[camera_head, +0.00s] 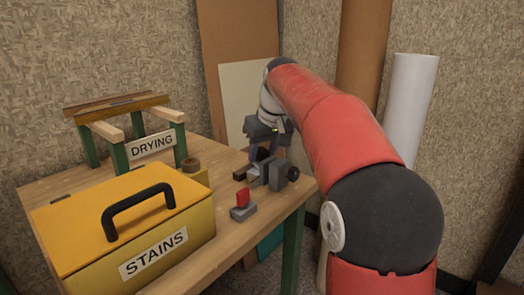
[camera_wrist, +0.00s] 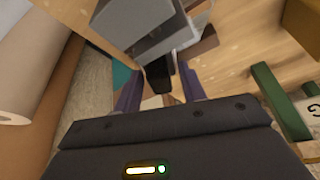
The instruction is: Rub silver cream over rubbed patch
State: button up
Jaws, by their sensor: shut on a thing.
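My gripper (camera_wrist: 160,84), with purple fingers, is shut on a small black thing (camera_wrist: 158,72) in the wrist view. In the head view my gripper (camera_head: 263,149) is low over the far right edge of the bench, beside a grey metal fixture (camera_head: 276,175) with a dark round knob. The fixture's grey blocks (camera_wrist: 145,25) fill the top of the wrist view, just beyond the fingertips. I cannot tell whether the black thing touches the fixture. I cannot make out silver cream or a rubbed patch; the gripper and fixture hide part of the surface there.
A yellow STAINS box (camera_head: 90,232) stands at the front left of the wooden bench (camera_head: 217,205). A grey block with a red top (camera_head: 243,199) sits near the fixture. Tall rolls (camera_head: 411,105) stand at right.

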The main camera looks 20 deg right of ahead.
jog(key=shift+a, duration=0.15)
jog(key=shift+s+a, duration=0.2)
jog(key=shift+a, duration=0.45)
jog(key=shift+s+a, duration=0.15)
jog(key=shift+a, duration=0.5)
jog(key=shift+d, duration=0.15)
jog(key=shift+w+d+f, duration=0.1)
jog(key=shift+w+d, duration=0.1)
jog(key=shift+d, duration=0.5)
jog(key=shift+w+d, duration=0.15)
jog(key=shift+d, duration=0.5)
jog(key=shift+s+a, duration=0.2)
jog(key=shift+a, duration=0.55)
jog(key=shift+s+a, duration=0.15)
jog(key=shift+a, duration=0.55)
